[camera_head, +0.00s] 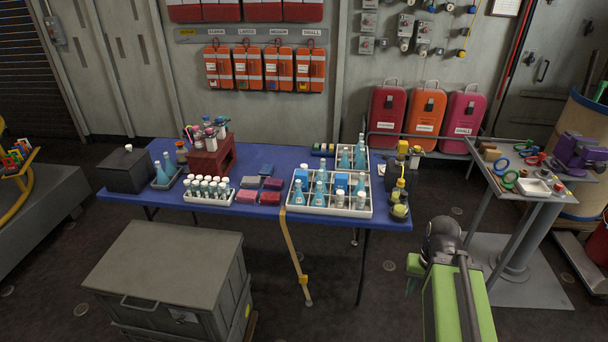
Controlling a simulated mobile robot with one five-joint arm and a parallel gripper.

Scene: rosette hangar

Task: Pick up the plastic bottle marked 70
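No marking of 70 is legible on any bottle at this size, so I cannot tell which one carries it. Several blue conical bottles (319,193) stand in a white divided tray (328,211) on the blue table (262,211). More blue bottles (345,160) stand in the divided tray behind it. Two others (158,172) stand in a small dark tray at the table's left. Dark bottles with yellow parts (397,193) stand at the right end. My gripper (412,275) is at lower right, in front of the table's right end and apart from the bottles; its fingers are mostly hidden.
A grey lidded crate (172,268) stands on the floor before the table. A white rack of vials (207,201) and a dark red stand (211,160) occupy the table's left half. A cluttered grey side table (533,205) stands right. Dark floor lies between crate and arm.

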